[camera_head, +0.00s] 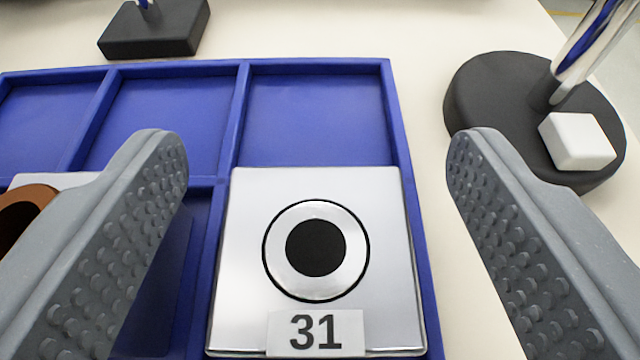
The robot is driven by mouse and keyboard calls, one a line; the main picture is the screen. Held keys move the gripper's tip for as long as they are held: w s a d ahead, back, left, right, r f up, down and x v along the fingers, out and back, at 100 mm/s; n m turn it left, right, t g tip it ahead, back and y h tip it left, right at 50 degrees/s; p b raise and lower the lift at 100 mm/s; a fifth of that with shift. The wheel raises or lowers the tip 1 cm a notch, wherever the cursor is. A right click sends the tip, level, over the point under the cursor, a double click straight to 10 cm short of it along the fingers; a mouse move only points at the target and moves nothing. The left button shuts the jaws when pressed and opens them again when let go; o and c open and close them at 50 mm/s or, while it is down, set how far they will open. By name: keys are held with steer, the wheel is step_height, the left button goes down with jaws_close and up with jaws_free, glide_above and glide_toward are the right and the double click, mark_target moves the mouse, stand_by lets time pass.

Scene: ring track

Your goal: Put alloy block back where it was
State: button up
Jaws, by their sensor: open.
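A silvery metal block (240,240) sits in the near right compartment of a blue divided tray (397,120). Its top has a round ring with a black centre, and a label reading 31 on its near edge. It looks like the alloy block. My gripper (315,145) is open, with one studded grey finger on each side of the block. The fingers are apart from it, and nothing is between them in their grip. The left finger hides part of the tray's near compartments.
Several far tray compartments (315,120) are empty. A brown round object (22,215) is partly visible at left. At right stands a round black base (480,95) with a shiny post and a white cube (578,140). A black rectangular base (155,30) stands behind the tray.

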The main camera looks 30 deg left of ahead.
steer(key=shift+r, duration=0.4)
steer(key=p+v, duration=0.1)
steer(key=v, duration=1.1)
steer(key=shift+r, duration=0.15)
